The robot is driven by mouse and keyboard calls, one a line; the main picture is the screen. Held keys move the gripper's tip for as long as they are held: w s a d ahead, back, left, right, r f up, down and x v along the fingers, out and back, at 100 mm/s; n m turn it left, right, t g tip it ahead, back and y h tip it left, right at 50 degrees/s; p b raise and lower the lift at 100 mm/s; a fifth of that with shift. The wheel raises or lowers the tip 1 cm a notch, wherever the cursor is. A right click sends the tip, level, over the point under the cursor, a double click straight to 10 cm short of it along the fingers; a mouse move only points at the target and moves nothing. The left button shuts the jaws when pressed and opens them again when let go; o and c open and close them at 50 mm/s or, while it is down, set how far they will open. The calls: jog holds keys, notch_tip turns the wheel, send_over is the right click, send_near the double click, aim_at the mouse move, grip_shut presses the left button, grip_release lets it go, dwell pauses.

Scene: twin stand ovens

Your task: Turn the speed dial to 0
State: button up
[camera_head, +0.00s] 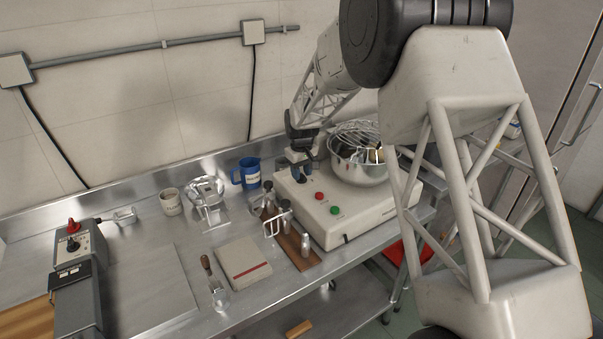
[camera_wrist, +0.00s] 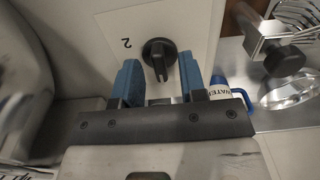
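The speed dial is a round black knob (camera_wrist: 159,54) on the white machine's panel in the wrist view. Its raised grip points toward the bottom of the picture. An upside-down "2" is printed left of it. My gripper (camera_wrist: 159,66) is open, with one blue finger on each side of the dial and a visible gap on both sides. I cannot tell how deep the fingertips reach. In the head view my gripper (camera_head: 301,171) is at the left end of the white machine (camera_head: 340,215); the dial is hidden there.
The machine carries a red button (camera_head: 319,196), a green button (camera_head: 335,210) and a metal bowl (camera_head: 360,172). A blue mug (camera_head: 247,172) stands behind and left. A grey control unit (camera_head: 78,270) is far left.

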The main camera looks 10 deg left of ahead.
aim_at(302, 174)
jog(key=shift+r, duration=3.7)
jog(key=shift+s+d+r, duration=0.15)
jog(key=shift+d+r, duration=0.1)
jog(key=shift+d, duration=0.05)
jog(key=s+d+r+m, duration=0.2)
jog(key=s+d+r, duration=0.3)
jog(key=s+d, duration=0.25)
jog(key=s+d+r+m+t, duration=0.1)
jog(key=s+d+r, duration=0.4)
jog(key=s+d, duration=0.3)
jog(key=s+d+r+m, duration=0.2)
jog(key=s+d+r, duration=0.35)
jog(key=d, duration=0.35)
jog(key=s+d+f+m, duration=0.1)
jog(key=s+d, duration=0.3)
jog(key=s, duration=0.6)
jog(key=s+d+f+m+t, duration=0.1)
jog(key=s+d, duration=0.3)
jog(key=s, duration=0.5)
jog(key=s+d+f+m, duration=0.1)
jog(key=s+d, duration=0.4)
jog(key=s, duration=0.5)
jog(key=shift+s+f+m+t, duration=0.2)
jog(key=shift+s+m+t, duration=0.1)
jog(key=shift+m, duration=0.4)
